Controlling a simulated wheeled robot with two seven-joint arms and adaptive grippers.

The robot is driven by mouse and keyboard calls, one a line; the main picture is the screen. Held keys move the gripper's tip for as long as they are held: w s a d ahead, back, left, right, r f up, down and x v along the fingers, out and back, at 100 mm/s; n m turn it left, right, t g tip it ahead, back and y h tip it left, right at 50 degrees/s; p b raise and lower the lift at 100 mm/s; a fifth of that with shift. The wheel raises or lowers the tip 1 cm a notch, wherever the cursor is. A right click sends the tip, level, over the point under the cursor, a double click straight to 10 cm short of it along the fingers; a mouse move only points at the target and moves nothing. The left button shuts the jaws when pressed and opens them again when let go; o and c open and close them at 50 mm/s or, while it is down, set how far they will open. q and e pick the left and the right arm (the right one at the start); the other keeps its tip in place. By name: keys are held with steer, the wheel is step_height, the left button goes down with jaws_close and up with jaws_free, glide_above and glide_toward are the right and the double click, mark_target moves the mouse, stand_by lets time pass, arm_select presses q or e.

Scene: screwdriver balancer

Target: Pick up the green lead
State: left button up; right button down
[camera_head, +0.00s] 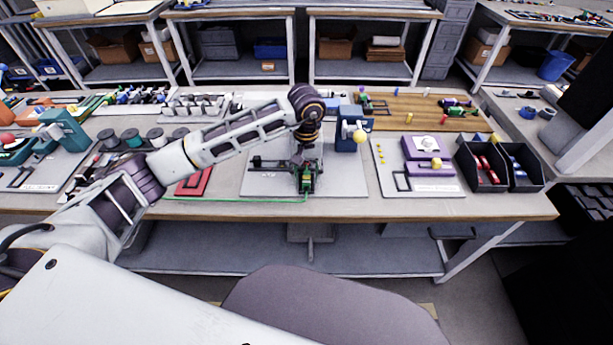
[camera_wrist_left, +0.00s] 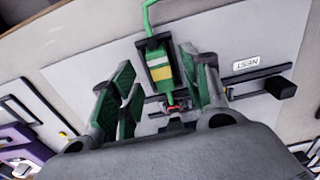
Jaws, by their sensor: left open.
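The green lead (camera_head: 245,200) runs as a thin cable along the front of the table to a board under my left gripper (camera_head: 305,184). In the left wrist view its thick green end (camera_wrist_left: 160,68), with a yellow and a white band, lies between the fingers, its cable leading up out of the picture. My left gripper (camera_wrist_left: 160,95) is open, pointing down, with its green-padded fingers on either side of this end. I cannot tell whether a finger touches it. My right gripper is not in view.
The light grey board (camera_head: 345,183) carries a dark fixture and a label reading "NEST" (camera_wrist_left: 246,63). A blue upright device (camera_head: 348,132) stands behind to the right. A red item (camera_head: 195,183) lies to the left; dark bins (camera_head: 490,183) stand at the right.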

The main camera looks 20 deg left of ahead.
arm_select(q)
step_height(320, 180, down, 2)
steer(key=shift+f, duration=0.1)
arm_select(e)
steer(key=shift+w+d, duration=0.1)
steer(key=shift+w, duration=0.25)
arm_select(q)
steer(key=c, duration=0.9)
jaws_close()
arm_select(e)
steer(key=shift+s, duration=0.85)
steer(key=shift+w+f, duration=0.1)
